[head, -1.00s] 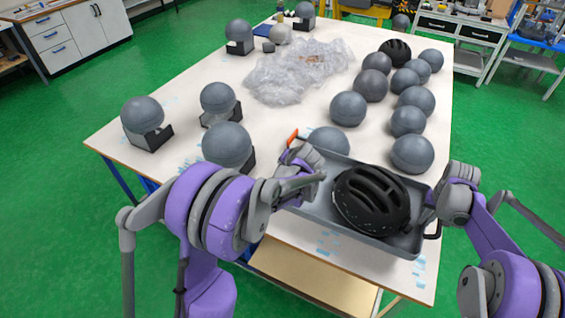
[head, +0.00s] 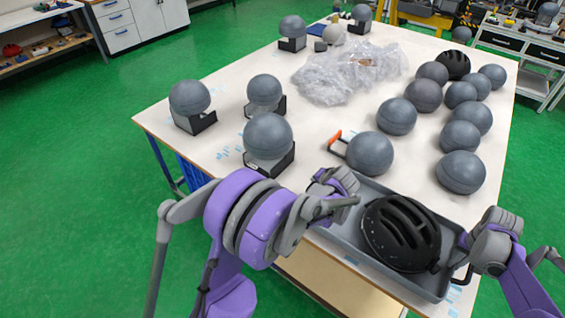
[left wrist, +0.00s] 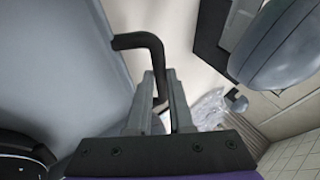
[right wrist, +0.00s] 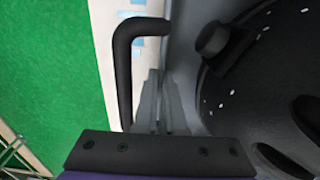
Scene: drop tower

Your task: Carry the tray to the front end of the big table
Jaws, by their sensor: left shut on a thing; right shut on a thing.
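The grey tray (head: 347,245) is at the near end of the big table (head: 225,150), hiding part of its near edge. I cannot tell if it rests on the top or is held just above it. A black helmet (head: 400,232) lies in the tray. My left gripper (head: 345,190) is shut on the tray's black handle (left wrist: 140,40) at its left end. My right gripper (head: 465,260) is shut on the other handle (right wrist: 124,60) at the right end. The fingertips are partly hidden in the head view.
Grey spheres, some on black stands, cover much of the table; one sphere (head: 370,153) is just behind the tray. An orange-and-black object (head: 335,138) lies beside it. Crumpled clear plastic (head: 340,75) lies further back. Green floor (head: 60,180) is open at the left.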

